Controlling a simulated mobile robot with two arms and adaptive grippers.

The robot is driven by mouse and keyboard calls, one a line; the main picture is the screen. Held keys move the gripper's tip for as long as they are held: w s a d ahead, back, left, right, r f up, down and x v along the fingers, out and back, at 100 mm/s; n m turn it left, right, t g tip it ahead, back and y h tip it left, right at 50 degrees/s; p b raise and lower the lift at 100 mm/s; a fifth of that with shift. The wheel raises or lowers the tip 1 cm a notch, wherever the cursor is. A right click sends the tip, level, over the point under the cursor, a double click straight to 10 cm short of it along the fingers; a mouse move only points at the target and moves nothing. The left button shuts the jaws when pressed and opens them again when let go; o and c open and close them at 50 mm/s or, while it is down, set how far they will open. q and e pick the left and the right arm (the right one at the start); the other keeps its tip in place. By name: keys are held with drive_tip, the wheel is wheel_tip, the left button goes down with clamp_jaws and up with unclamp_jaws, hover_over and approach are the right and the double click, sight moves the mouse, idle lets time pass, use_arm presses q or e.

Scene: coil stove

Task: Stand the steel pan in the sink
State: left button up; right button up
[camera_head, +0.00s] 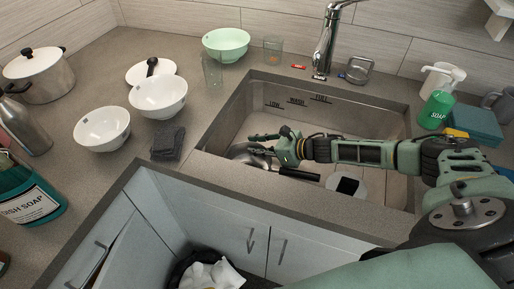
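The steel pan (240,151) is at the left end of the sink (226,124), low in the basin. Only part of its shiny metal shows; a dark bar that looks like its handle (293,173) points right. My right gripper (256,143) reaches in from the right over the basin. Its two fingers point left, with a gap between them, just above the pan. I cannot tell whether they touch it. The gripper hides part of the pan. My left gripper is not in view.
A pale round item with a black square (347,187) lies in the basin's right part. The faucet (327,40) stands behind. White bowls (102,128) and a dark cloth (168,143) are left of the sink. A green soap bottle (435,110) stands right. A cabinet door (135,250) hangs open below.

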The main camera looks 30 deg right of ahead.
drive_tip(key=shift+o, duration=1.1)
drive_tip(key=shift+r, duration=0.1)
drive_tip(key=shift+r+p, duration=0.2)
drive_tip(key=shift+p, duration=0.1)
drive_tip(key=p+v, duration=0.2)
drive_tip(key=v, duration=0.8)
drive_tip(key=shift+s+d, duration=0.2)
drive_tip(key=shift+s+d+r, duration=0.35)
drive_tip(key=shift+s+r, duration=0.05)
drive_tip(key=shift+s, duration=0.05)
